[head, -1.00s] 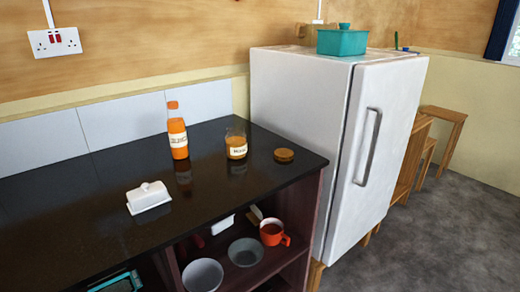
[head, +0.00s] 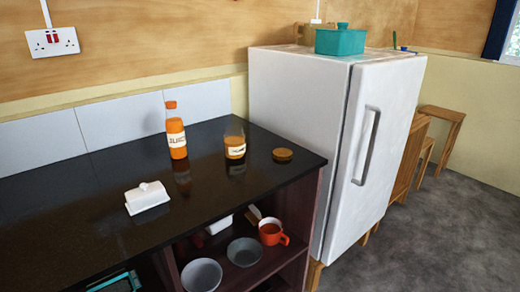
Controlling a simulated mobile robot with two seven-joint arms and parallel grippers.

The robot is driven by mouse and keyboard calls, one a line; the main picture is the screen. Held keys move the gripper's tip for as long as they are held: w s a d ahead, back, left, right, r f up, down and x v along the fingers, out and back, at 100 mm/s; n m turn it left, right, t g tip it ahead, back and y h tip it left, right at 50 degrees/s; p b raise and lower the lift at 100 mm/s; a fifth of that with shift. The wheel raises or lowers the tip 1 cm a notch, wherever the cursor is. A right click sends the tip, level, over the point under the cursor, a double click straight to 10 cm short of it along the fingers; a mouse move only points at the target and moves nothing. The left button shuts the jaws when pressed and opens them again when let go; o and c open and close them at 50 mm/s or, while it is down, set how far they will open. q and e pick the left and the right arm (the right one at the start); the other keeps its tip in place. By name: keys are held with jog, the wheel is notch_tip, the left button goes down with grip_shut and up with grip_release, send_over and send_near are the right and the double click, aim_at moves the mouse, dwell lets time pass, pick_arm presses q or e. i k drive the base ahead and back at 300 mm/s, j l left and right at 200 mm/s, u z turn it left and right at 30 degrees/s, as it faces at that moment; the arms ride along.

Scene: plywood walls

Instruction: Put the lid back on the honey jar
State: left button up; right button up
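The honey jar (head: 235,146) stands upright and open on the black counter, a glass jar with amber content and a pale label. Its round brown lid (head: 282,155) lies flat on the counter to the right of the jar, apart from it and near the counter's right end. Neither of my grippers shows in the head view.
An orange juice bottle (head: 176,131) stands left of the jar. A white butter dish (head: 147,197) sits nearer the front on the black counter (head: 60,215). A white fridge (head: 300,100) rises just beyond the counter's right end. Bowls and a red mug (head: 272,232) are on the shelf below.

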aim_at(234, 138)
jog(key=i+l, duration=0.15)
jog(key=l, duration=0.2)
jog(key=i+l, duration=0.1)
jog(key=l, duration=0.25)
jog(key=i+l, duration=0.15)
jog(key=l, duration=0.15)
jog(key=i+l, duration=0.1)
jog(key=l, duration=0.25)
jog(key=i+l, duration=0.15)
jog(key=l, duration=0.2)
jog(key=u, duration=1.55)
jog(key=i, duration=0.4)
